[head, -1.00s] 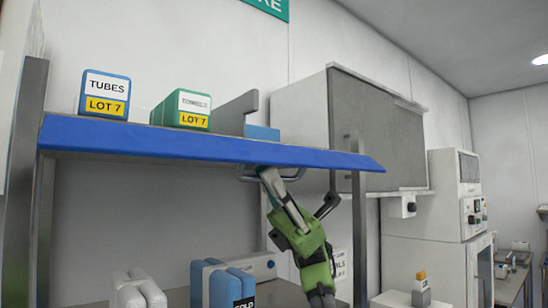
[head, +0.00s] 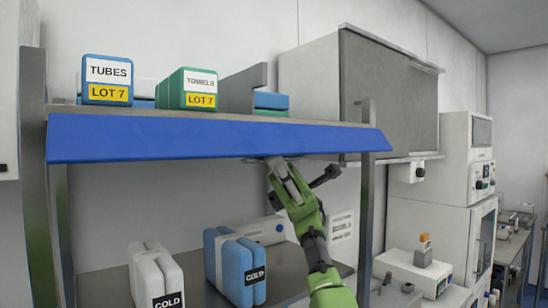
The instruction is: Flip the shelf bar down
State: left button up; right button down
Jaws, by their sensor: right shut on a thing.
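The shelf bar (head: 200,138) is a long blue panel along the front edge of the upper shelf. Its face slopes down toward me. A grey handle (head: 252,160) shows at its lower edge, mostly hidden by my right gripper. My right gripper (head: 274,166), on a green arm, reaches up from below and is shut on the handle, right of the bar's middle. My left gripper is out of view.
The shelf holds a blue TUBES box (head: 107,78), a green TOWELS box (head: 192,88) and a grey divider (head: 240,90). White (head: 155,275) and blue (head: 228,262) COLD packs stand on the counter below. A grey post (head: 367,200) stands right of my arm.

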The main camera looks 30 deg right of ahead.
jog(key=c, duration=2.2)
grip_release()
jog(key=shift+f, duration=0.1)
jog(key=shift+o, duration=0.2)
